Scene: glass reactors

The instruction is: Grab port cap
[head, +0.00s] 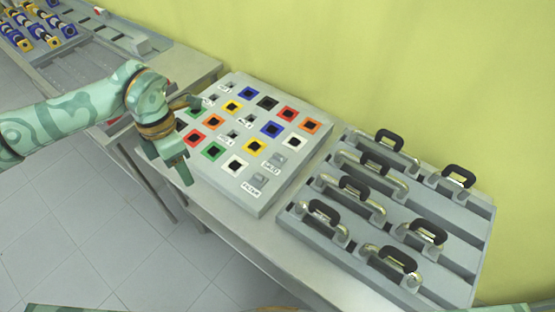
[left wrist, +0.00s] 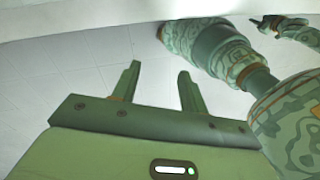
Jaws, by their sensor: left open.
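No thing in view can be picked out for sure as the port cap. A grey panel (head: 222,196) on the bench bears rows of coloured square sockets with dark openings, and small grey pieces beside labels. My left gripper (head: 182,170) hangs over the panel's left edge, fingers pointing down. In the left wrist view its two green fingers (left wrist: 160,82) are apart with nothing between them, and pale floor tiles show beyond. An arm of mine at the upper right of the left wrist view ends in a small dark tip, which seems to be my right gripper (left wrist: 262,23); its fingers cannot be made out.
A grey rack (head: 375,222) right of the panel holds several metal pieces with black handles (head: 398,258). Another bench (head: 190,65) at the upper left carries blue and yellow parts (head: 45,38). A yellow-green wall stands behind. Tiled floor is clear in front.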

